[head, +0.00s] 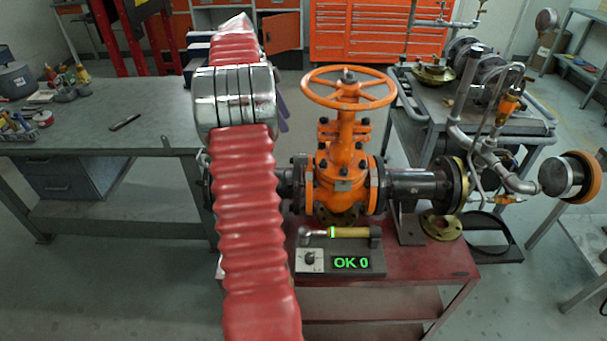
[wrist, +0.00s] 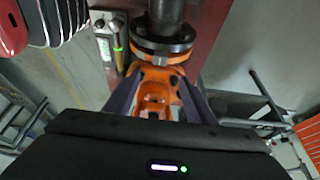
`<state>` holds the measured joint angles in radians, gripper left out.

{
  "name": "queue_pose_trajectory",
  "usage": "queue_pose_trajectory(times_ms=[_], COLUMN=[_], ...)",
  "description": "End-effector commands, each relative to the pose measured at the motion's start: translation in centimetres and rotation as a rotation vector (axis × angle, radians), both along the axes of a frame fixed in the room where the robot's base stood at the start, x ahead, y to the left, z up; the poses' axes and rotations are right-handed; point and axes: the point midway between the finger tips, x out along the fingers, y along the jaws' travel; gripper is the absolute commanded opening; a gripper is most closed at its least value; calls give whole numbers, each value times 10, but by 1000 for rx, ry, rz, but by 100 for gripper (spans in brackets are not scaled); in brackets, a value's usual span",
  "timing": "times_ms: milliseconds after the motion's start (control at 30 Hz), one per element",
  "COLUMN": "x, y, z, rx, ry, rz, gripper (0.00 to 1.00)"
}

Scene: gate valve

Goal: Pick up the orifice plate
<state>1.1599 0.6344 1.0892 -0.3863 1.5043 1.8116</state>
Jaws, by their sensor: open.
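A flat brass-coloured ring with holes (head: 441,225) lies on the right of the red bench, below the pipe end. It looks like a plate, but I cannot tell surely that it is the orifice plate. The orange gate valve (head: 343,160) stands upright on the bench, with its handwheel on top. My gripper (wrist: 161,80) is open in the wrist view, its two fingers apart and empty. Part of the orange valve (wrist: 157,98) shows between and beyond them; I cannot tell the gap. In the head view my red arm hides most of the gripper.
The dark pipe (head: 412,185) runs right from the valve. A grey workbench (head: 90,130) stands left; a cart with piping (head: 480,110) stands right.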

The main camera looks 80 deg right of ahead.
Motion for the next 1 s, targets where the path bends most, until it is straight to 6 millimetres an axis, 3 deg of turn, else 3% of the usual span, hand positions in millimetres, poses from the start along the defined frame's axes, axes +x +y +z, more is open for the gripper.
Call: queue_pose_trajectory(times_ms=[333, 800, 1000], x=[-2, -27, -32], y=[0, -5, -7], z=[-5, -67, -79], rx=[2, 1, 0], ry=[0, 0, 0], rz=[2, 3, 4], gripper=[50, 50, 50])
